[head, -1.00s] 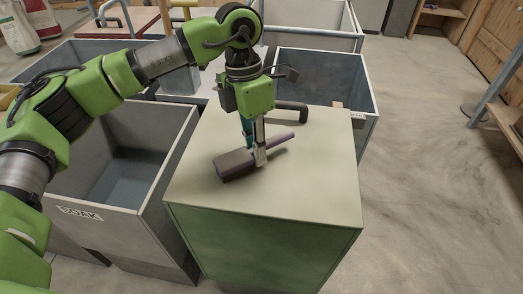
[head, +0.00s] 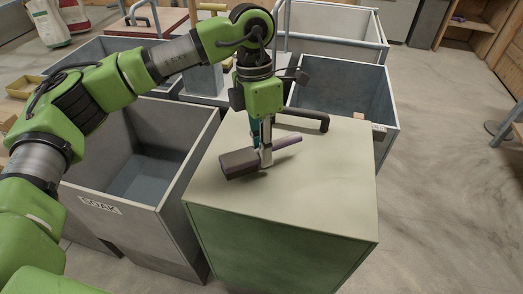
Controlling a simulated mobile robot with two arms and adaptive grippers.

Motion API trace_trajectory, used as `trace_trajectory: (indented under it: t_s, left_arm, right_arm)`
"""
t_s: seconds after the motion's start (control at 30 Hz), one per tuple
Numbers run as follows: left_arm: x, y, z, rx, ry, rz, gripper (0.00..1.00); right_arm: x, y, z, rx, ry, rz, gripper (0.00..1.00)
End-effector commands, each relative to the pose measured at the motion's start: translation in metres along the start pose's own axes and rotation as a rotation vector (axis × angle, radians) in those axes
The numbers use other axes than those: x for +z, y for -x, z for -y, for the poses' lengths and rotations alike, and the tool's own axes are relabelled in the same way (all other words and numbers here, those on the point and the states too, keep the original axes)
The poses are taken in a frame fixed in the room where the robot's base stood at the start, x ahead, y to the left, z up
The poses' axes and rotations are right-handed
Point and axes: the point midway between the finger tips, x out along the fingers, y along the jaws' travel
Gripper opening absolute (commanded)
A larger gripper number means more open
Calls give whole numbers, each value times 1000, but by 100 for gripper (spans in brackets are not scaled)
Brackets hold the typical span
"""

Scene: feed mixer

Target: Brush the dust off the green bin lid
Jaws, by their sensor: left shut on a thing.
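The green bin (head: 280,244) stands in front of me with its lid (head: 312,191) shut. The lid's top looks pale and dusty, with a dark handle (head: 304,116) at its far side. My left gripper (head: 264,155) is above the far left part of the lid, pointing down and shut on a brush (head: 240,163). The brush is dark with a purplish handle that reaches right. Its head is at or just above the lid; I cannot tell whether it touches. My right gripper is not in view.
A grey open bin labelled SOAK (head: 100,206) stands close on the left. Another open grey bin (head: 345,85) stands behind the green one. Wooden shelving (head: 478,35) is at the far right. The floor (head: 447,190) on the right is clear.

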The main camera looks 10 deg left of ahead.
Motion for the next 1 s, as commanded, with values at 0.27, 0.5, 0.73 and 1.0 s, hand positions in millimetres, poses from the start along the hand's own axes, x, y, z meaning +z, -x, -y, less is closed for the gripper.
trace_trajectory:
  t_s: [0.27,0.5,0.73,1.0]
  left_arm:
    - [1,17,4,1,-2,6,0]
    - [1,37,8,1,-2,5,0]
    - [1,41,8,1,-2,5,0]
    - [1,48,10,1,-2,6,0]
  right_arm:
    - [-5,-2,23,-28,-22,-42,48]
    - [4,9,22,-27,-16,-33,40]
    - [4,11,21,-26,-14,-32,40]
    - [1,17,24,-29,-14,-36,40]
